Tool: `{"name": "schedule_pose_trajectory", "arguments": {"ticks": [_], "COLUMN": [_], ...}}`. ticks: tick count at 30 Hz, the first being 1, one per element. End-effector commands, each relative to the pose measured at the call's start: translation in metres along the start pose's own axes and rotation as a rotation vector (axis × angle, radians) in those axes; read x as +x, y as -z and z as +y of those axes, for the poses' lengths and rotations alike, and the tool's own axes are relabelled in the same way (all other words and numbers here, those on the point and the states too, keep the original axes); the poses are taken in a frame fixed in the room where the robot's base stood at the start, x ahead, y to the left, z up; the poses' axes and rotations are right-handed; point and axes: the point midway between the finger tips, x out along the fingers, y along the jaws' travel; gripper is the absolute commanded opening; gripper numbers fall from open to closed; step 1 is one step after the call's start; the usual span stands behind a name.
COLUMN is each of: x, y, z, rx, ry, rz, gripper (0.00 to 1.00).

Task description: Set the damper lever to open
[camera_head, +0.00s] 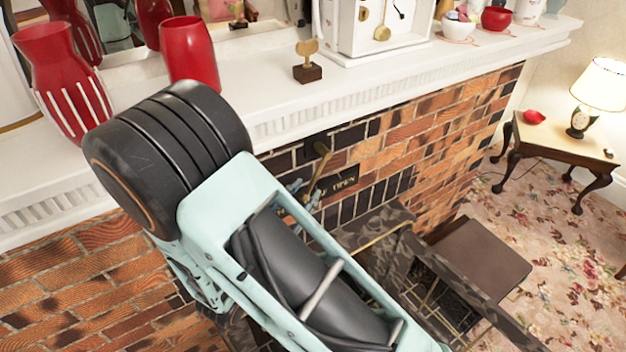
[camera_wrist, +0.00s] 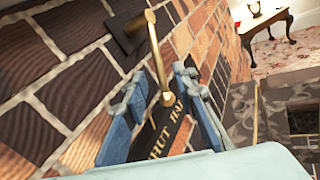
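The brass damper lever (camera_head: 317,172) hangs from a dark mount on the brick fireplace front. In the wrist view the lever (camera_wrist: 157,55) ends in a round knob, close to the SHUT and HALF lettering. The dark label plate (camera_head: 341,182) shows OPEN at its right end; its left part is hidden by my arm and gripper. In the wrist view the plate (camera_wrist: 168,138) is partly covered by the fingers. My gripper (camera_wrist: 163,85) is open, with blue fingers on either side of the lever's knob end. It also shows in the head view (camera_head: 304,194). I cannot tell whether a finger touches the lever.
The white mantel (camera_head: 385,80) runs above the lever, with red vases (camera_head: 190,52), a small brass ornament (camera_head: 307,62) and a white clock (camera_head: 378,28) on it. A dark fireplace structure (camera_head: 395,240) lies below right. A side table (camera_head: 560,148) with a lamp stands far right.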

Motion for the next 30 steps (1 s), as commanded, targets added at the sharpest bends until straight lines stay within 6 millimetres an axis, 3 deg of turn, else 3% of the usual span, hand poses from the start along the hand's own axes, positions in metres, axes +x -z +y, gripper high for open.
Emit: {"name": "schedule_pose_trajectory", "arguments": {"ticks": [3, 9, 19, 27, 30], "x": [0.022, 0.043, 0.047, 0.046, 0.046], "y": [-0.001, 0.0, 0.0, 0.0, 0.0], "z": [-0.001, 0.0, 0.0, 0.0, 0.0], "rx": [0.0, 0.0, 0.001, 0.001, 0.001], "ry": [0.004, 0.002, 0.001, 0.001, 0.001], "rz": [-0.001, 0.0, 0.001, 0.001, 0.001], "gripper": [0.26, 0.26, 0.26, 0.0, 0.0]}}
